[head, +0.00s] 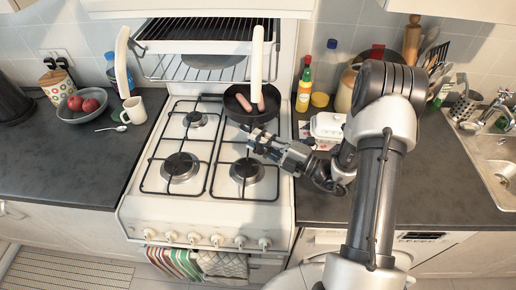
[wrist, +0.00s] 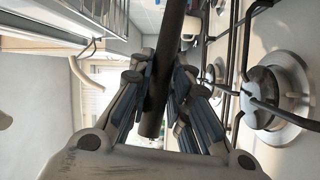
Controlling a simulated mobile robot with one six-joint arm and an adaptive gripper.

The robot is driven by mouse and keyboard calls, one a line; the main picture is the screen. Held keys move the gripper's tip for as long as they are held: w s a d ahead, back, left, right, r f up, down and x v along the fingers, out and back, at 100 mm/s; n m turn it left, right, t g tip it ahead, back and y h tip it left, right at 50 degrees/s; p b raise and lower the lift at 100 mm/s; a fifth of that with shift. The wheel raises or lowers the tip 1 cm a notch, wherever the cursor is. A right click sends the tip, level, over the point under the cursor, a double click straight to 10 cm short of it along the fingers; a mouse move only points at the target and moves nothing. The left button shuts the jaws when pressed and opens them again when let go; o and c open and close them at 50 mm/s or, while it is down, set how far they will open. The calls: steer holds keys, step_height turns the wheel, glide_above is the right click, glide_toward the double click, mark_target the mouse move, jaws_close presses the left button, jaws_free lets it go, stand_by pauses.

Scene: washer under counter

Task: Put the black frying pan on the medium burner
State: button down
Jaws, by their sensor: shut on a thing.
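The black frying pan (head: 232,111) is at the back right of the white gas stove (head: 215,214), with two sausages (head: 243,102) in it. My gripper (head: 258,138) is at the pan's near side, shut on its handle. The dark handle (wrist: 168,60) runs between the fingers (wrist: 155,98) in the wrist view. I cannot tell whether the pan rests on the grate or is just above it. Three burners show bare: back left (head: 195,119), front left (head: 180,167) and front right (head: 246,171). The pan hides the back right one.
A grill compartment (head: 207,68) with racks rises behind the stove. Bottles (head: 304,90) and a white butter dish (head: 327,126) stand on the right counter. A fruit bowl (head: 82,109) and white mug (head: 135,110) stand on the left counter. The front grates are clear.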

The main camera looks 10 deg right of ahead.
steer(key=shift+f+b, duration=0.7)
steer(key=shift+f, duration=1.4)
steer(key=c, duration=1.5)
jaws_free()
